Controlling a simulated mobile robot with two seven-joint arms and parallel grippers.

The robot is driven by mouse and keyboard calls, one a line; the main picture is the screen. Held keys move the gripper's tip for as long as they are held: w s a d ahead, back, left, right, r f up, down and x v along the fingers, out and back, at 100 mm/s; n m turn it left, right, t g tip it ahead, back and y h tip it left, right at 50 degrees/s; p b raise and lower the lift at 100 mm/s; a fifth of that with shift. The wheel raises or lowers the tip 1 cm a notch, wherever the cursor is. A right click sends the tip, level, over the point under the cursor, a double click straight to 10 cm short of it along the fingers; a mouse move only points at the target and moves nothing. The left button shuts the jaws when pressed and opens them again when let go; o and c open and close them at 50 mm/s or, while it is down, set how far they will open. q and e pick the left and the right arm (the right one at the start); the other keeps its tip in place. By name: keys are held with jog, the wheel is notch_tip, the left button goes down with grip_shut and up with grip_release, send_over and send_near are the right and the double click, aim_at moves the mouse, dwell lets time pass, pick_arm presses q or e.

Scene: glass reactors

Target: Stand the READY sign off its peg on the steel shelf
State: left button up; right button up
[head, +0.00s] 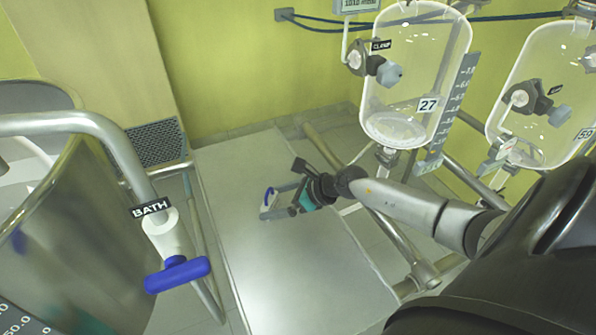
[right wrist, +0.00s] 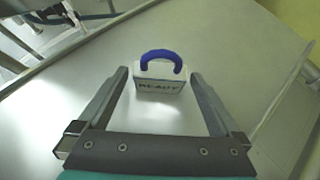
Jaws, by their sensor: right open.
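The READY sign is a small white block with dark lettering and a blue arched handle. In the right wrist view the sign (right wrist: 158,86) stands upright on the grey steel shelf (right wrist: 225,45), lettering facing me. My right gripper (head: 270,202) is open, its two fingers on either side of the sign with a gap at each side. The shelf (head: 300,270) also shows there. My left gripper is out of view.
A steel vessel with a bent pipe (head: 85,121), a BATH label (head: 150,208) and a blue valve handle (head: 177,274) is at the left. Glass reactors (head: 415,70) hang at the right on a tube frame (head: 398,245). The shelf around the sign is clear.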

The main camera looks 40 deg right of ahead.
jog(key=p+v, duration=0.1)
jog(key=v, duration=0.7)
jog(key=shift+s+p, duration=0.1)
jog(key=shift+p, duration=0.2)
jog(key=shift+v, duration=0.9)
